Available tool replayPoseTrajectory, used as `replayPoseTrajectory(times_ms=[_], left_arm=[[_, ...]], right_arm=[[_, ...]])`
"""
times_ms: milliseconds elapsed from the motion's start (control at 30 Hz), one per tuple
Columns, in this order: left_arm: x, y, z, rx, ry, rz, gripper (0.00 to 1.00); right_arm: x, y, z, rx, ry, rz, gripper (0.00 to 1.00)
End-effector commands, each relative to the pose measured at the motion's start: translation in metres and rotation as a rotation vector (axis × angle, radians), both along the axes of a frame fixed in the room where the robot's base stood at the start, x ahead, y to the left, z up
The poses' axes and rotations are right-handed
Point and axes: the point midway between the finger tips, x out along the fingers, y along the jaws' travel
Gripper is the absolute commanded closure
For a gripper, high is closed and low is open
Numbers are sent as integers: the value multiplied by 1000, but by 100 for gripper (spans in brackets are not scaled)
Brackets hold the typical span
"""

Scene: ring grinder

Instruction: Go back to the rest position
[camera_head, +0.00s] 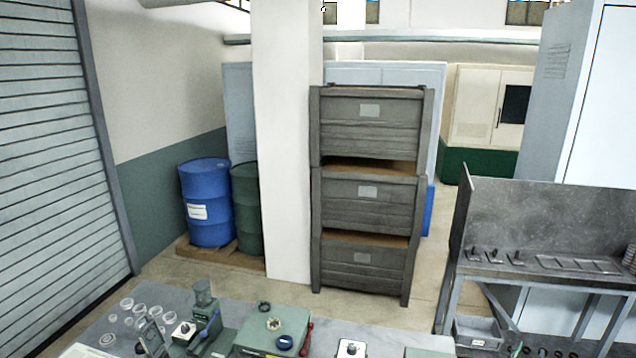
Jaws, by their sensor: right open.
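Small dark shapes at the bottom right edge, in front of the grey metal bench, look like the tips of my right gripper (540,350). Very little of it shows, and nothing is seen held in it. It is apart from the worktable. My left gripper is not in view. The grey worktable (385,334) runs along the bottom edge. On it stand a green machine (257,338) with a red-handled lever (307,335), a small green press (203,315) with a blue lever, and several clear round rings (140,308) at the left.
A grey metal bench (515,225) with small parts on top stands at the right. Stacked grey crates (365,200), a white pillar (288,140), and blue (207,215) and green (248,210) drums stand behind the worktable. Bare floor shows between.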

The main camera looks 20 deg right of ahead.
Motion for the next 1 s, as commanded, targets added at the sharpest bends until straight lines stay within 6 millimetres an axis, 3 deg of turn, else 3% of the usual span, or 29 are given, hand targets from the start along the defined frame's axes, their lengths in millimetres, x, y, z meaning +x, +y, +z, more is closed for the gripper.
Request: replayPoseTrajectory(times_ms=[33,200,400,533,767,1000], left_arm=[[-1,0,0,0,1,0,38],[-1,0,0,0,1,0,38],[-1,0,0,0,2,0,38],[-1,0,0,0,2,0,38],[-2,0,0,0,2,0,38],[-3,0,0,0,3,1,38]], right_arm=[[-21,-21,-27,95,-14,-22,59],[-95,-75,-111,429,-143,-118,59],[-203,-116,-198,795,-419,-294,59],[-270,-130,-236,978,-653,-418,59],[-373,-143,-269,1188,-1129,-606,59],[-392,-71,-355,1290,-1178,-707,59]])
